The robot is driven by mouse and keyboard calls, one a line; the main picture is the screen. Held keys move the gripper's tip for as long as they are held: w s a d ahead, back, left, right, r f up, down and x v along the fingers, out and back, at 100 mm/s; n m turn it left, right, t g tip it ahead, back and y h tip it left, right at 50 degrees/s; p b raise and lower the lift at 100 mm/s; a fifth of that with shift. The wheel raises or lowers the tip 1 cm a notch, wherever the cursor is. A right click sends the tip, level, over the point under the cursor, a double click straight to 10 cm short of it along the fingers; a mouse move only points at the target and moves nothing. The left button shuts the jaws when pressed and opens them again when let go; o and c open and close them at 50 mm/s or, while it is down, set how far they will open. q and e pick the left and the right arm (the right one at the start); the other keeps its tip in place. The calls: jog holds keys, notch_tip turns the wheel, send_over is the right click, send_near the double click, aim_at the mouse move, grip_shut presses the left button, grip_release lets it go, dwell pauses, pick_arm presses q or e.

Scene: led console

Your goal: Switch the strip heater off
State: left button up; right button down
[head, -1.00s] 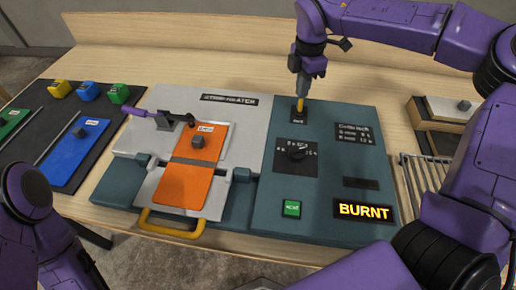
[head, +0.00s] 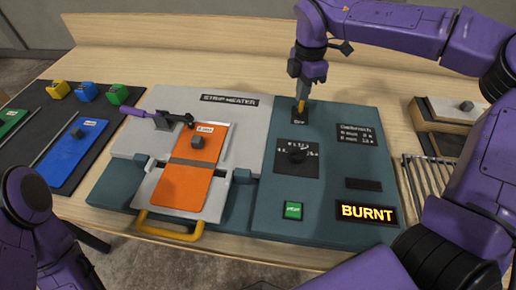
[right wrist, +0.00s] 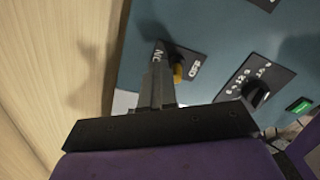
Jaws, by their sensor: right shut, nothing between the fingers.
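The strip heater (head: 230,120) is a grey and teal console with a label at its back. Its yellow-tipped power switch (head: 301,106) sits on a black plate at the back of the teal panel, and also shows in the right wrist view (right wrist: 178,73) between the ON and OFF marks. My right gripper (head: 307,93) is shut and empty, pointing down right at the switch; in the right wrist view its fingers (right wrist: 160,75) partly cover the plate. Whether they touch the switch is hard to tell. My left gripper is out of view; only its arm shows.
A lit display (head: 366,212) reads BURNT. A green button (head: 292,210) and a black dial (head: 296,156) are on the panel. A wire rack (head: 425,180) stands at the right.

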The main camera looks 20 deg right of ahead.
jog(key=shift+s+a, duration=0.1)
jog(key=shift+s, duration=0.25)
notch_tip(320, 180, up, 7)
jog(key=p, duration=0.4)
jog(key=shift+w+d+p, duration=0.2)
jog(key=shift+w+p, duration=0.15)
jog(key=shift+p, duration=0.05)
dwell(0.4)
